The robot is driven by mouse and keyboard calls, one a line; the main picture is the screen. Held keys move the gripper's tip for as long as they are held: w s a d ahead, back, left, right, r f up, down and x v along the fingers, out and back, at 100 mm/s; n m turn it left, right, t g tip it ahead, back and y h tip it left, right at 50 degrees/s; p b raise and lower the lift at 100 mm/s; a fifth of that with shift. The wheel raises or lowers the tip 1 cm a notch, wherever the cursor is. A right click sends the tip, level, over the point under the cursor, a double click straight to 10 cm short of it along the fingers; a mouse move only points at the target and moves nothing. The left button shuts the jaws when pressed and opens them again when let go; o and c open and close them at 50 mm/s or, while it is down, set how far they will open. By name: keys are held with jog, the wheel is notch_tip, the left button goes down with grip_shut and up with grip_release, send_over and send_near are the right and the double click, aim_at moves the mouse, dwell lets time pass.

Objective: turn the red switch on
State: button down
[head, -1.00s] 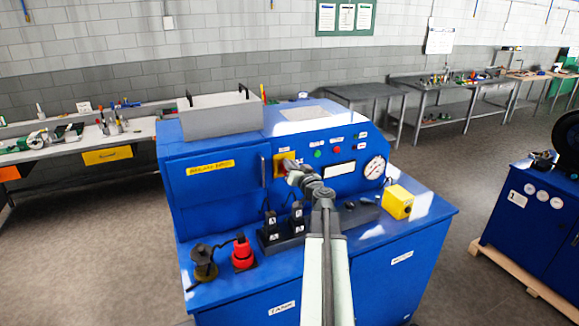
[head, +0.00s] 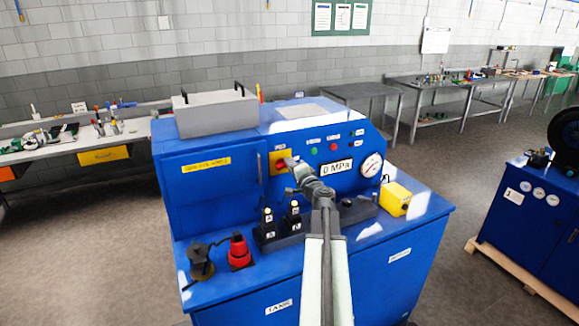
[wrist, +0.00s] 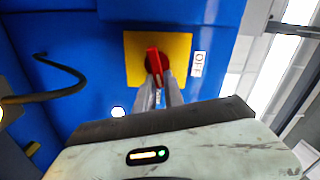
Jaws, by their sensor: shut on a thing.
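The red switch (wrist: 154,66) is a rotary knob with a raised red handle on a yellow square plate (wrist: 183,47), on the blue machine's front panel. In the wrist view its handle stands nearly upright, leaning slightly. A white label (wrist: 197,64) reading OFF is to the right of the plate. My gripper (wrist: 158,88) is shut on the handle's lower end, one grey finger on each side.
The panel has a display (head: 336,168) reading 0 MPa, a green button (head: 314,151), a red button (head: 334,147) and a round gauge (head: 371,165). Black blocks (head: 280,230), a red plug (head: 239,250) and a yellow box (head: 396,198) stand on the machine's ledge below.

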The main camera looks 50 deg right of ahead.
jog(key=shift+f+m, duration=0.15)
jog(key=shift+m, duration=0.6)
jog(key=shift+f+m, duration=0.15)
jog(key=shift+m, duration=0.6)
jog(key=c, duration=1.4)
grip_release()
jog(key=shift+c, duration=0.2)
jog(key=shift+s, duration=0.1)
jog(key=v, duration=0.7)
jog(key=shift+s, duration=0.3)
jog(key=shift+a, duration=0.1)
